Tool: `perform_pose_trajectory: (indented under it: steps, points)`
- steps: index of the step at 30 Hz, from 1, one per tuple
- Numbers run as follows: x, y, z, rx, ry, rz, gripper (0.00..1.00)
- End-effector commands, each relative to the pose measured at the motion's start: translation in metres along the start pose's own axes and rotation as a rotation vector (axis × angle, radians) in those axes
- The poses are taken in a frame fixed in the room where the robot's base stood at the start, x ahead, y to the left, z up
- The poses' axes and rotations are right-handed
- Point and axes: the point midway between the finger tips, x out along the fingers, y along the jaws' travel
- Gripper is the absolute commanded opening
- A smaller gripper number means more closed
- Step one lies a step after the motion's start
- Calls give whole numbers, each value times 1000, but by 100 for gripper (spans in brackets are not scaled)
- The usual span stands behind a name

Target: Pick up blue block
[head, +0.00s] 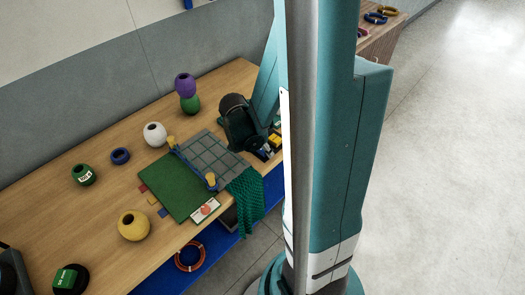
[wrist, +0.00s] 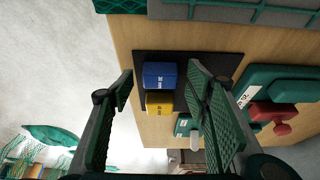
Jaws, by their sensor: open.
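The blue block (wrist: 160,75) sits on a dark mat (wrist: 225,63) in the wrist view, with a white mark on its face. A yellow block (wrist: 159,102) lies right beside it. My gripper (wrist: 160,80) is open and empty, with one green-padded finger on each side of the blue block in the picture; I cannot tell how far above it the fingertips are. In the head view my dark gripper is over the right end of the table, near small yellow blocks (head: 275,141). The blue block is not clear there.
A green block (wrist: 183,124) is near the right finger. Green cases (wrist: 285,88) and a red object (wrist: 268,112) lie to the right. The table (head: 105,225) also holds a grey grid (head: 212,153), green mat (head: 176,192), green net (head: 246,195) and several round pots.

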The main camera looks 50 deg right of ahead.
Motion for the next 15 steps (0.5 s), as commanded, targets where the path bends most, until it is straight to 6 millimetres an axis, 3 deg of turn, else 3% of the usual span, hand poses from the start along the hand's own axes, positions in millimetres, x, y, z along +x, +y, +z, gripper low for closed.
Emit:
perform_pose_trajectory:
  steps: [5, 11, 15]
  points:
    - [0, 0, 0, 0, 0, 0, 46]
    - [0, 0, 0, 0, 0, 0, 20]
    - [0, 0, 0, 0, 0, 0, 18]
